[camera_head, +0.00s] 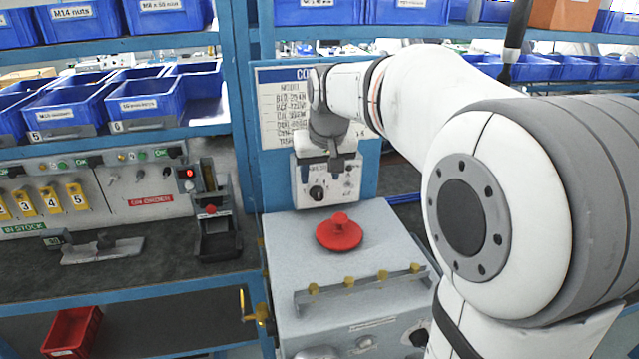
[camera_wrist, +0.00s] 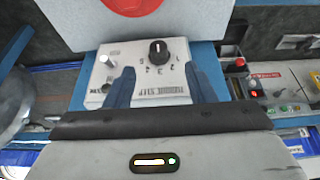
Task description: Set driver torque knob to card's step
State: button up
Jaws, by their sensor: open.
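The torque driver's light grey control box (camera_head: 345,195) is fixed to the blue panel behind the grey machine. Its round black knob (camera_head: 317,192) also shows in the wrist view (camera_wrist: 158,50), upside down, with numbers around it and a "TORQUE STEP" label. A pale mark shows on the knob, but I cannot tell its step. The card (camera_head: 290,100) above lists models; my arm hides its right side, including any step values. My gripper (camera_wrist: 159,70) is open and empty, its blue fingers reaching over the box's face on either side, apart from the knob.
A silver toggle (camera_wrist: 108,61) sits beside the knob on the box. The grey machine (camera_head: 375,235) with a red knob-topped disc (camera_head: 340,234) stands in front. Blue bins (camera_head: 147,102) fill shelves at left, above a test panel (camera_head: 145,192) with numbered yellow tags.

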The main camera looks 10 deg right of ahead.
aim_at(319, 193)
jog(key=x, duration=0.7)
jog(key=shift+c, duration=0.2)
jog(key=c, duration=0.9)
